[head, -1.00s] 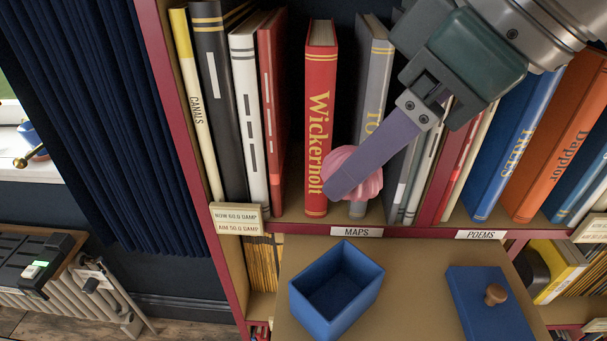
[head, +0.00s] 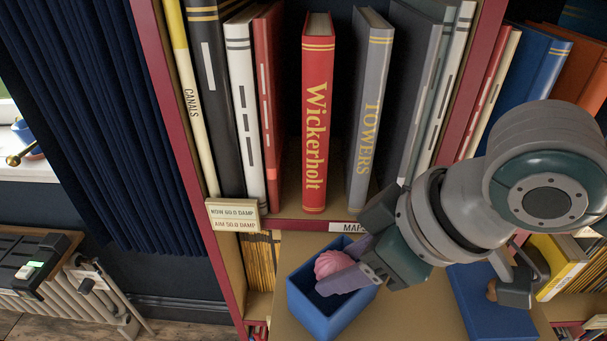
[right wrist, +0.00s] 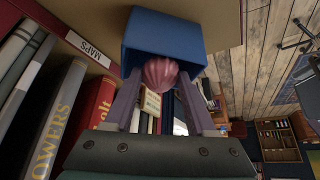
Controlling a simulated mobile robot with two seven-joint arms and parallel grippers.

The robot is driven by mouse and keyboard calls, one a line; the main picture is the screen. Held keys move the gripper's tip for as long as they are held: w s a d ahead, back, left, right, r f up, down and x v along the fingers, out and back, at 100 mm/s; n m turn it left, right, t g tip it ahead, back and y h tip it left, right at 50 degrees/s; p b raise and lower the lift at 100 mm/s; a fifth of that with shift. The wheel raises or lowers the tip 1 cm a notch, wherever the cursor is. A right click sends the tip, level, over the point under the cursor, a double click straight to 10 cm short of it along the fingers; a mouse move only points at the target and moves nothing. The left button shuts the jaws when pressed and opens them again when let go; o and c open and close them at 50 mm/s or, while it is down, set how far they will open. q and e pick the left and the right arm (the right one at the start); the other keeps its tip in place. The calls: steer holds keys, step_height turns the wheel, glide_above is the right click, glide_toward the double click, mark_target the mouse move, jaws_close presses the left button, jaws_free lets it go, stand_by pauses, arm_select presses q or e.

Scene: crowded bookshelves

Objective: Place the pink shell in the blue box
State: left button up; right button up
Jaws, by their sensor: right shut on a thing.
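The pink shell (head: 331,264) is held at the open top of the blue box (head: 306,302), over its inside. My right gripper (head: 338,276) is shut on the shell, with its fingers reaching in over the box's right side. In the right wrist view the shell (right wrist: 160,72) sits between the two finger ends of the gripper (right wrist: 158,82), in front of the opening of the box (right wrist: 165,28). Whether the shell touches the box floor cannot be told. My left gripper is not in view.
The box stands on a tan shelf board (head: 290,330). A blue lid with a wooden knob (head: 475,290) lies to the right, partly behind my arm. Above are upright books, among them red Wickerholt (head: 318,120) and grey Towers (head: 369,110). A damp sign (head: 232,215) stands at left.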

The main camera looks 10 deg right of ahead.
steer(key=shift+f, duration=0.1)
steer(key=shift+f, duration=0.5)
steer(key=o, duration=1.1)
steer(key=shift+c, duration=0.2)
